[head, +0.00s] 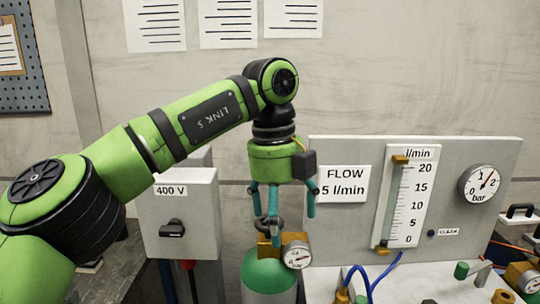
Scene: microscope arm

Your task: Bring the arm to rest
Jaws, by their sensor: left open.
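My left arm, green with black joints, comes in from the left, rises to a wrist at upper centre and bends down there. My left gripper (281,212) points downward, its teal fingers spread open. It is over the top of a green gas cylinder (268,277). The fingers are around or just in front of a dark handwheel (266,225) on the brass valve (265,243); I cannot tell if they touch it. A round gauge (296,255) sits beside the valve. My right gripper is not in view.
A grey 400 V switch box (180,212) stands left of the cylinder. On the right, a panel (335,148) carries a FLOW 5 l/min sign (345,187), a flow tube (406,196) and a bar gauge (482,185). Blue hoses (385,272) and brass fittings lie in front.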

